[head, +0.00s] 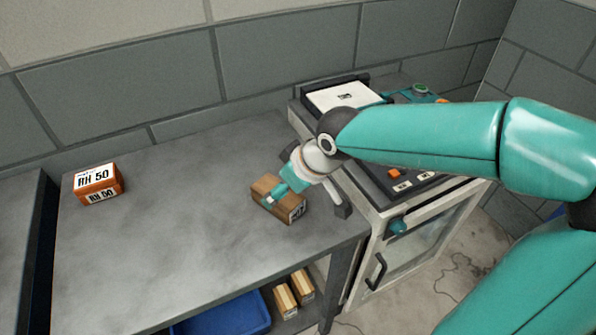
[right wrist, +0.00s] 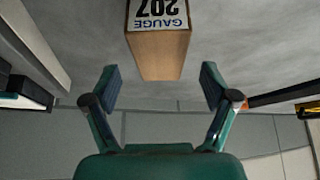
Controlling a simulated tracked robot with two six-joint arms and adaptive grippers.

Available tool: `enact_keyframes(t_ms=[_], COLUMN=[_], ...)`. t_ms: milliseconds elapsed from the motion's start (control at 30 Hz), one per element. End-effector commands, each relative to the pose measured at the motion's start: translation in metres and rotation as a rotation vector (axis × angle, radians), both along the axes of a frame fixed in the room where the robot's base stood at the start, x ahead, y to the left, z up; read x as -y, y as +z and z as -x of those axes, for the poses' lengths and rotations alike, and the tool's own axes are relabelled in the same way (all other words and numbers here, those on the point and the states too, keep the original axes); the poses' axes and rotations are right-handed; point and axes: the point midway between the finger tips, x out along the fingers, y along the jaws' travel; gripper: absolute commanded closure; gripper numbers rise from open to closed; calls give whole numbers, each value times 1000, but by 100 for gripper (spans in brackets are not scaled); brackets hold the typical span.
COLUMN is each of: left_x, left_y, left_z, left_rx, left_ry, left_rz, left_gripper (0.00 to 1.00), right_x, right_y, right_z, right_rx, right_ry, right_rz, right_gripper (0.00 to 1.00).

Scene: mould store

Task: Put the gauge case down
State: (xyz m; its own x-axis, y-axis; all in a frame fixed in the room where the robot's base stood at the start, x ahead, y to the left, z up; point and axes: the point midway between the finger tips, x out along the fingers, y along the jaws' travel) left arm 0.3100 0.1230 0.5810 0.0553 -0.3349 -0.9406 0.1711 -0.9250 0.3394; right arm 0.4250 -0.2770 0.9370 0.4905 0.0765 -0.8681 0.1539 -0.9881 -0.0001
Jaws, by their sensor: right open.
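The gauge case (head: 264,187) is a brown wooden block with a white label. It lies on the grey bench near its right end. In the right wrist view the case (right wrist: 157,55) shows its label, "GAUGE 207", upside down. My right gripper (head: 280,193) is at the case and hides part of it in the head view. In the right wrist view the gripper (right wrist: 161,86) is open, with a gap between each finger and the case. The near end of the case lies about level with the fingertips. My left gripper is not in view.
An orange box marked "RH 50" (head: 98,188) stands at the bench's left. The bench top (head: 170,240) between is clear. A cabinet with a glass door (head: 425,245) stands against the right end. Below are a blue bin (head: 225,315) and wooden blocks (head: 286,300).

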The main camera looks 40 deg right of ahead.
Motion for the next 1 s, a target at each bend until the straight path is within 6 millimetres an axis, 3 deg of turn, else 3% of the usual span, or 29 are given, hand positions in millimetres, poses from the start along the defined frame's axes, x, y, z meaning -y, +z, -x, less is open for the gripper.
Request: enact_keyframes(t_ms=[200,400,1000], left_x=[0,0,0], left_y=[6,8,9], left_z=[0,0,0], left_rx=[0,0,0], left_ry=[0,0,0], left_rz=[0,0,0], left_gripper=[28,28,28], right_x=[4,6,6], right_y=[43,66,72], right_z=[22,36,41], right_rx=[6,3,0], right_ry=[0,1,1], right_rz=[0,1,0], right_gripper=[15,15,15])
